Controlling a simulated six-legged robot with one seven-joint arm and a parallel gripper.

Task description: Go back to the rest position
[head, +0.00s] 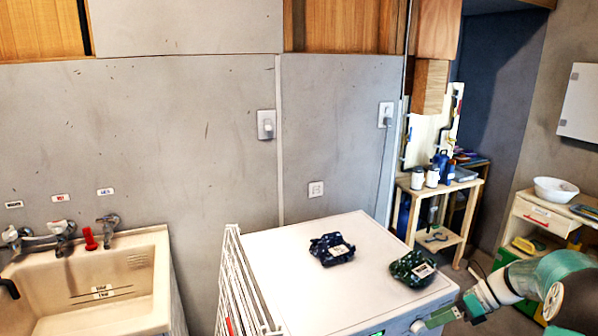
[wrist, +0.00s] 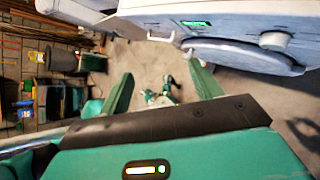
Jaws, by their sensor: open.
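My gripper (head: 440,317) is at the lower right of the head view, beside the front right corner of the white machine (head: 290,255). A dark blue patterned packet (head: 332,249) and a dark green patterned packet (head: 412,268) lie on the machine's top, apart from each other. My gripper touches neither packet.
A utility sink (head: 100,290) with taps stands at left. A white rack (head: 240,285) stands against the machine's left side. A wooden shelf (head: 440,187) with bottles and a bench with a white bowl (head: 556,190) are at right. The machine's front (wrist: 240,20) is close in the wrist view.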

